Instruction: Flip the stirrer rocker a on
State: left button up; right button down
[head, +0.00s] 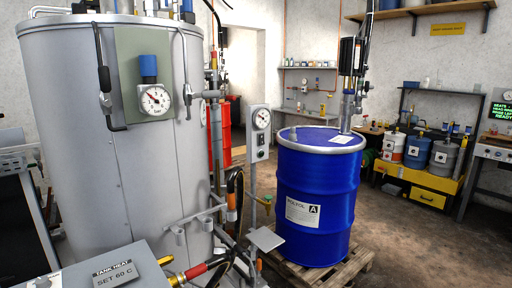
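I cannot make out a rocker marked as the stirrer's. A grey post panel (259,134) stands between the tank and the blue drum, with a round gauge (261,118) at its top and small fittings below that are too small to read. A grey control box (105,275) at the bottom left carries a sign (114,273) reading TANK HEAT, SET 60 C; its face is mostly out of frame. The large grey tank (75,170) has a dial (155,100) with a blue cap above it. Neither of my grippers is in view.
A blue drum (318,200) labelled A stands on a wooden pallet (345,270), with a pump (350,75) upright in its lid. Hoses and pipes crowd the tank's right side. Small drums (417,152) stand on a yellow stand at the right. The floor (420,240) at lower right is clear.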

aim_at(261, 142)
jog(key=i+l+u, duration=0.45)
jog(key=l, duration=0.2)
jog(key=l+u, duration=0.25)
jog(key=i+l+u, duration=0.2)
jog(key=l, duration=0.3)
jog(key=k+j, duration=0.05)
jog(key=k, duration=0.05)
